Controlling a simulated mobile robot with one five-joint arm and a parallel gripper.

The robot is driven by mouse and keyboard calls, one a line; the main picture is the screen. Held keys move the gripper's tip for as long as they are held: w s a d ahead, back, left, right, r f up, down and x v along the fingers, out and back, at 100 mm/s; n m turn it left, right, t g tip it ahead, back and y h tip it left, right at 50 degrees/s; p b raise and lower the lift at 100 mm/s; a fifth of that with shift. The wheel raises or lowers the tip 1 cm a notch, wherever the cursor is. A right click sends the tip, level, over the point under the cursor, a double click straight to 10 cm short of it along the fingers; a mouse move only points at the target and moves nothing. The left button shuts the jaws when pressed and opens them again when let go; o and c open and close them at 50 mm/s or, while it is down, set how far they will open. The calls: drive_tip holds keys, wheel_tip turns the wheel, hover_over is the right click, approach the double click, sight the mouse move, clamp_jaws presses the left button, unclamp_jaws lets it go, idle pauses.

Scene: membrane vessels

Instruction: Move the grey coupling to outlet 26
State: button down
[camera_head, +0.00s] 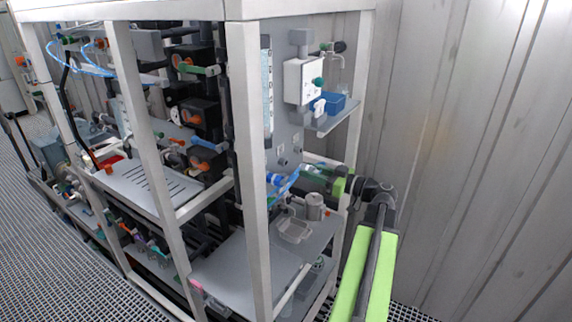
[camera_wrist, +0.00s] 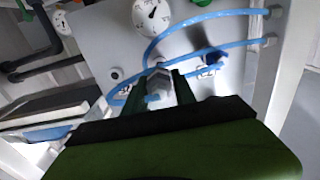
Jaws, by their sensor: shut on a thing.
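In the wrist view my gripper (camera_wrist: 160,85) has its two dark green fingers on either side of the grey coupling (camera_wrist: 158,82), shut on it. The coupling is in front of a grey panel, close to a blue tube; whether it touches the panel I cannot tell. Small outlet labels show left and right of the coupling, too blurred to read, so I cannot tell which is outlet 26. In the head view my gripper (camera_head: 312,174) reaches in among the blue tubes at the panel's lower part; the coupling is too small to make out there.
Blue tubes (camera_wrist: 215,17) cross the panel, with a round gauge (camera_wrist: 152,13) above. A blue fitting (camera_wrist: 208,61) sits right of my fingers. A white frame post (camera_wrist: 286,80) stands at the right. In the head view a beaker-like grey vessel (camera_head: 314,205) stands below my gripper.

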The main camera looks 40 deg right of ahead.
wheel_tip(320, 180, down, 24)
drive_tip(key=b, duration=2.3)
drive_tip(key=shift+r, duration=0.25)
drive_tip(key=shift+w+a, duration=0.1)
drive_tip(key=shift+w, duration=0.05)
